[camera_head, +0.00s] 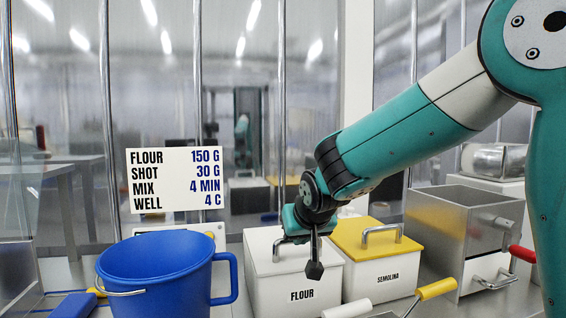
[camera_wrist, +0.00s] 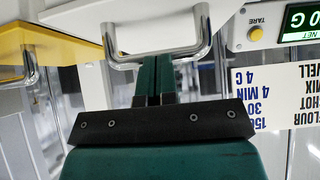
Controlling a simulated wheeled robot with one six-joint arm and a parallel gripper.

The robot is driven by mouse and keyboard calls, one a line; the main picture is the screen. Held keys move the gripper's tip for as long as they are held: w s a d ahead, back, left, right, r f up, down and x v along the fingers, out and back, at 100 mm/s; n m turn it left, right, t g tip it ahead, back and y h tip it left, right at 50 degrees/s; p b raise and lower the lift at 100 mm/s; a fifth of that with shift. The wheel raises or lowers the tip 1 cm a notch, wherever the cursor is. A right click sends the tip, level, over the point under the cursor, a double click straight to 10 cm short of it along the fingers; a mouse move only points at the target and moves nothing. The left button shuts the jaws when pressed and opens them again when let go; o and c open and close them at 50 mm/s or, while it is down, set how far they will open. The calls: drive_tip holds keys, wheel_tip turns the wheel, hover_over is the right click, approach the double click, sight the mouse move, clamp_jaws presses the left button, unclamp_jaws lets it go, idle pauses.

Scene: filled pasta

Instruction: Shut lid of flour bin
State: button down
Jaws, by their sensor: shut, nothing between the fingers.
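The flour bin (camera_head: 297,298) is a white box with a FLOUR label, standing at the front middle of the counter in the head view. Its white lid (camera_head: 262,262) lies over the top and looks level; I cannot tell whether it is fully seated. The metal lid handle (camera_head: 277,246) is partly hidden by my gripper. My gripper (camera_head: 315,270) is shut and empty, pointing down over the front part of the lid. In the wrist view the closed fingers (camera_wrist: 154,75) overlap the bar of the handle (camera_wrist: 200,38); I cannot tell if they touch it.
A semolina bin (camera_head: 385,282) with a yellow lid stands close on the right. A blue bucket (camera_head: 165,270) is on the left, with a scale (camera_head: 210,232) behind it. A metal box (camera_head: 450,225) stands at right.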

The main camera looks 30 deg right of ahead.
drive_tip(key=p+v, duration=0.2)
drive_tip(key=v, duration=1.1)
drive_tip(key=s+a+f+n+g+y, duration=0.3)
drive_tip(key=s+a+f+n+g, duration=0.1)
drive_tip(key=s, duration=0.5)
drive_tip(key=s+a+f+n+g+y+p, duration=0.1)
drive_tip(key=s+a+f+n+g+y, duration=0.2)
drive_tip(key=s+a, duration=0.6)
wheel_tip(320, 180, down, 3)
drive_tip(key=shift+s+a+f+n+g, duration=0.25)
drive_tip(key=shift+s+n+g, duration=0.55)
drive_tip(key=shift+n, duration=0.4)
